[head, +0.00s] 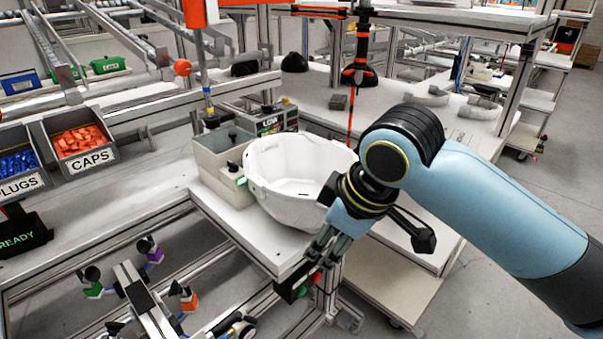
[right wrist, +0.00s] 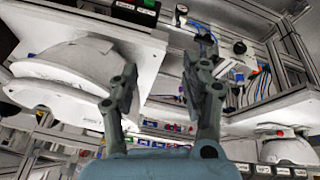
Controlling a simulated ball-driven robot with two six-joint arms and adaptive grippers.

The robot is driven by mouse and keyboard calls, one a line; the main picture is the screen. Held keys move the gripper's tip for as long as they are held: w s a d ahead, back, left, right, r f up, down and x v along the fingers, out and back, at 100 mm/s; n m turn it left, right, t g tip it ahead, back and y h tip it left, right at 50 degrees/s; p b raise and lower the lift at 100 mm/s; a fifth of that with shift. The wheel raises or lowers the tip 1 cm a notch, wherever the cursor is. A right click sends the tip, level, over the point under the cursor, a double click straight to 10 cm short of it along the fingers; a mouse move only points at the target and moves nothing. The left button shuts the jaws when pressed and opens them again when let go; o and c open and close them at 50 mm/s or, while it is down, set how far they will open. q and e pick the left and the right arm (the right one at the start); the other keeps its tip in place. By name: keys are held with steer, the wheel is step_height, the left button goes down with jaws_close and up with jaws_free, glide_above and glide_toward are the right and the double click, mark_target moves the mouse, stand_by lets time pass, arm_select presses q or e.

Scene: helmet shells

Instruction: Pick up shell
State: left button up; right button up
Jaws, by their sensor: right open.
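A white helmet shell (head: 285,170) sits open side up, like a bowl, on the white table near the middle of the head view. Part of its right side is hidden behind my right arm. My right gripper (head: 318,258) is open and empty, in front of the shell's right front side and near the table's front corner. Its two spread fingers (right wrist: 160,70) show in the right wrist view with nothing between them. White rounded forms (right wrist: 75,72) show left of the fingers there; I cannot tell whether they are this shell. My left gripper is not in view.
A black button box (head: 292,289) hangs at the table's front corner, close below my right gripper. A grey box (head: 218,158) stands left of the shell. Bins of caps (head: 80,141) and plugs (head: 18,166) are further left. More white shells (head: 480,108) lie on the back table.

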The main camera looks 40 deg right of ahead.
mark_target(302, 195)
steer(key=w+r+n, duration=0.1)
steer(key=w+r, duration=0.1)
steer(key=w+d+r+n, duration=0.1)
steer(key=w+r, duration=0.1)
steer(key=w+d+r, duration=0.1)
steer(key=w+r, duration=0.1)
steer(key=shift+w+d+r+n+t, duration=0.2)
steer(key=shift+d+r+n+t, duration=0.1)
steer(key=shift+r+n, duration=0.1)
steer(key=x, duration=0.4)
steer(key=shift+w+a+f, duration=0.15)
steer(key=shift+w, duration=0.1)
steer(key=p+x, duration=0.1)
steer(key=x, duration=0.4)
steer(key=shift+s+p, duration=0.1)
steer(key=shift+p, duration=0.3)
steer(key=shift+w+f, duration=0.25)
steer(key=shift+f, duration=0.15)
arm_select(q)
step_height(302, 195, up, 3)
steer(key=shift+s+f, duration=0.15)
arm_select(e)
steer(key=shift+c, duration=0.4)
jaws_close()
